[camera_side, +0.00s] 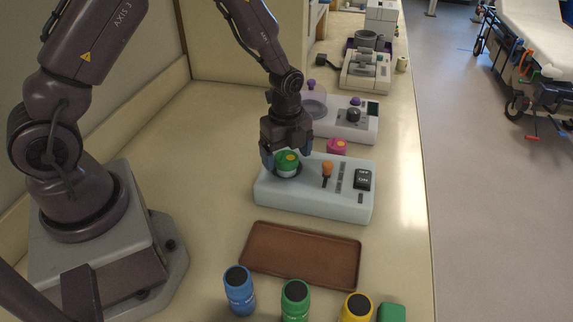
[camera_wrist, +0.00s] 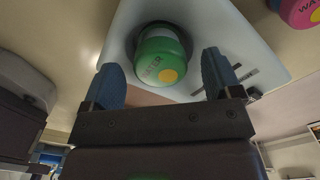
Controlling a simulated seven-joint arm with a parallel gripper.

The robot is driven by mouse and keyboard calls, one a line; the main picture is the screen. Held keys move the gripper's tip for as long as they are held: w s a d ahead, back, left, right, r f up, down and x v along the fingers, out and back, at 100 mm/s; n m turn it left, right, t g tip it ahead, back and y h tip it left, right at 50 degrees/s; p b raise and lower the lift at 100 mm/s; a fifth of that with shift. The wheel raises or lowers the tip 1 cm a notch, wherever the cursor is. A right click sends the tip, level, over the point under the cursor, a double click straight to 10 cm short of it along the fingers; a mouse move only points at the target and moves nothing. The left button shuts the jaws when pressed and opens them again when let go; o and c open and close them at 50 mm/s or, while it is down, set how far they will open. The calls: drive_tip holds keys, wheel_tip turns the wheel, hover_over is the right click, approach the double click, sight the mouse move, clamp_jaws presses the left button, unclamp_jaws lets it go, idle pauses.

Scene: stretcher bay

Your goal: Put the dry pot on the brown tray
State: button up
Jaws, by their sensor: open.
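A green pot (camera_side: 288,160) with a yellow dot sits in the round well of the pale device. In the wrist view the green pot (camera_wrist: 160,58) shows the word WATER. My gripper (camera_side: 288,157) is open, pointing down, with its blue fingers on either side of this pot. The wrist view shows the gripper (camera_wrist: 161,72) with gaps beside the pot. A pink pot (camera_side: 337,147) stands just behind the device, its lettering partly cut off in the wrist view (camera_wrist: 302,12). I cannot tell which pot is dry. The brown tray (camera_side: 300,256) lies empty in front of the device.
The pale device (camera_side: 315,201) has an orange-topped lever and a black switch. Blue (camera_side: 239,290), green (camera_side: 295,301) and yellow (camera_side: 356,308) containers stand in front of the tray. Another device with a purple knob (camera_side: 355,118) stands behind. The bench's right edge is close by.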

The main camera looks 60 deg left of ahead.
drive_tip(key=shift+f, duration=0.45)
drive_tip(key=shift+c, duration=0.2)
drive_tip(key=c, duration=1.1)
drive_tip(key=shift+o, duration=0.2)
drive_tip(key=shift+r, duration=0.2)
